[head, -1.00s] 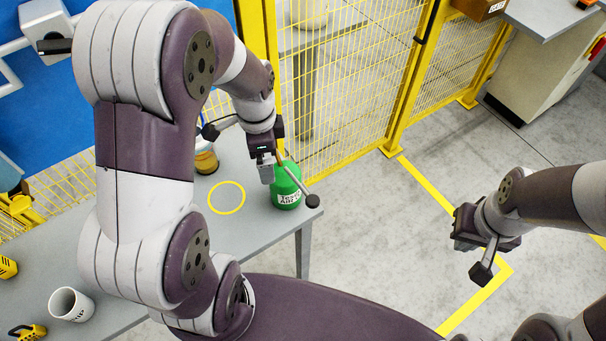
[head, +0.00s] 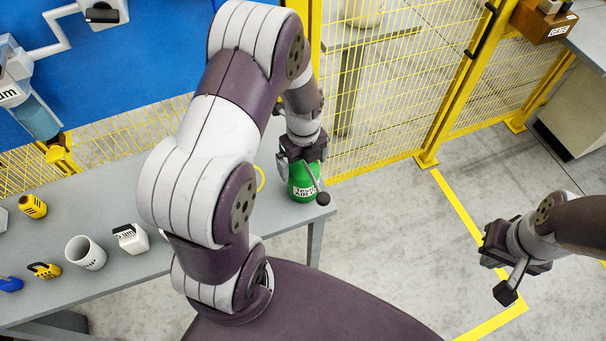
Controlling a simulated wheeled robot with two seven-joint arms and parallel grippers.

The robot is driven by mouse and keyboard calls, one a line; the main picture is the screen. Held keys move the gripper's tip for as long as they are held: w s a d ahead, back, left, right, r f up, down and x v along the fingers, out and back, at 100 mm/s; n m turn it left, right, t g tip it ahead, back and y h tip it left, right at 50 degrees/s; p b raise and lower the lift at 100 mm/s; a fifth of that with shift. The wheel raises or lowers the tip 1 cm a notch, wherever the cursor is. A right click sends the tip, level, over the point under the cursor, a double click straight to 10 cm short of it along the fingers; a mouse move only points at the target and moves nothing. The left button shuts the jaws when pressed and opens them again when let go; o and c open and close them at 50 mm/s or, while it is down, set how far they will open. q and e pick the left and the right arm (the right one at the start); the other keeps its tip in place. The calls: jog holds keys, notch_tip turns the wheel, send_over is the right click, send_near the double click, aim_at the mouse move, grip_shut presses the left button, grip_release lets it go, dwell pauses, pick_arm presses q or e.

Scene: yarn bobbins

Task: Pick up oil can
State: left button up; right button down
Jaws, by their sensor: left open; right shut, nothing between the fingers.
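A green can (head: 303,187) with a white label stands upright near the right end of the grey table; it looks like the oil can. My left gripper (head: 299,162) is open at the top of the can and covers part of it. I cannot tell whether the fingers straddle the can or touch it. My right gripper (head: 487,252) is shut and empty, out over the floor at the right, far from the can.
On the table's (head: 95,285) left part are a white mug (head: 86,254), a white labelled container (head: 131,238), a yellow item (head: 33,207) and small yellow and blue objects. A yellow mesh fence (head: 375,95) stands behind. My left arm hides the table's middle.

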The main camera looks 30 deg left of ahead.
pick_arm(q)
jog(key=shift+a+f, duration=0.1)
jog(key=shift+f, duration=1.1)
jog(key=shift+w+f, duration=0.1)
jog(key=shift+c, duration=1.2)
jog(key=c, duration=1.3)
jog(key=shift+r, duration=0.2)
